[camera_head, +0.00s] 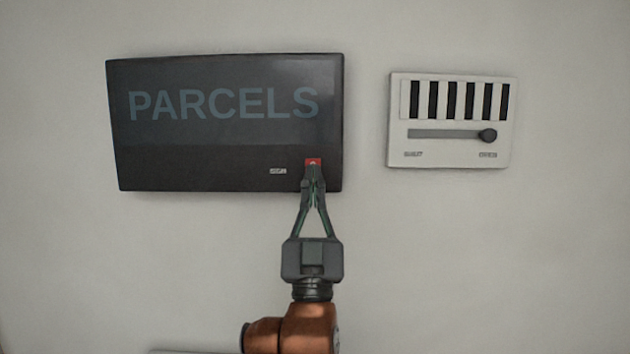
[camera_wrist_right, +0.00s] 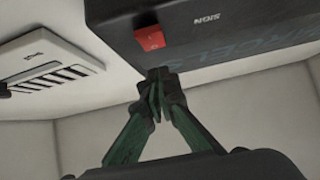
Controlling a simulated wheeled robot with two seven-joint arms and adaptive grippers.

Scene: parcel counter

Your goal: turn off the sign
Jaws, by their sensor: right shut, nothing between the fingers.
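The dark sign (camera_head: 215,150) hangs on the wall at the left of the head view, its grey-blue PARCELS lettering dim and unlit. A red rocker switch (camera_head: 313,161) sits at its lower right, beside a small label; it also shows in the right wrist view (camera_wrist_right: 152,38), with the label reading SIGN. My right gripper (camera_head: 313,170) is shut and empty, its tips just below the switch in the head view and partly over its lower edge. In the right wrist view the fingertips (camera_wrist_right: 159,78) appear a little short of the switch; contact cannot be told. My left gripper is out of view.
A white wall panel (camera_head: 450,152) with dark slats and a slider knob (camera_head: 488,135) at the right end of its slot is mounted right of the sign. Bare wall lies between and below them.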

